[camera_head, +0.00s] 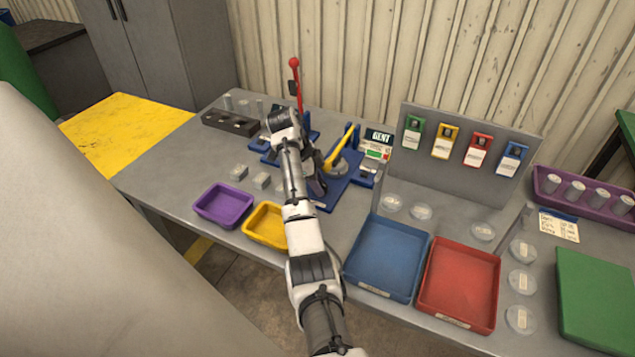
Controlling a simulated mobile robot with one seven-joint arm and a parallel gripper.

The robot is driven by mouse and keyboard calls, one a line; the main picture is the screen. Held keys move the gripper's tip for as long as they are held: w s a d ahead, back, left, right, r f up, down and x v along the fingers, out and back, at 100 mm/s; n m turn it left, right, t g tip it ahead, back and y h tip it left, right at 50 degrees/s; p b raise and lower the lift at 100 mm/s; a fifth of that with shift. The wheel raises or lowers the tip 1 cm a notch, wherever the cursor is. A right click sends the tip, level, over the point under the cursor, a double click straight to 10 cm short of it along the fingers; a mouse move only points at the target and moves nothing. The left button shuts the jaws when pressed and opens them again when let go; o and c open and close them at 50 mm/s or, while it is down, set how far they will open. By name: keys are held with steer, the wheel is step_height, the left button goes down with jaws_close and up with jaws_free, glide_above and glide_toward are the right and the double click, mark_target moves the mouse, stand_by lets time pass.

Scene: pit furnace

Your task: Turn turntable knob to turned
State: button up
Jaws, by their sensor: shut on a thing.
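A blue fixture (361,175) with a grey round turntable (340,168) and a yellow lever (342,146) stands on the bench near the middle. My arm reaches over the bench from below, and my gripper (318,184) points down at the left side of this fixture. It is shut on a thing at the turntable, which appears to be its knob. The knob itself is hidden behind my gripper and wrist, so its angle cannot be read.
A small display box (378,144) is right of the fixture, and a red-topped lever (295,80) rises behind my wrist. Purple (224,222), yellow (252,236), blue (357,275) and red (430,300) trays line the front. An upright panel (470,180) with coloured tags stands right.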

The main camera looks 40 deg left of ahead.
steer(key=shift+m, duration=0.4)
steer(key=o, duration=1)
steer(key=shift+r, duration=0.1)
steer(key=v, duration=1.3)
steer(key=shift+a+r, duration=0.2)
steer(key=shift+r, duration=0.15)
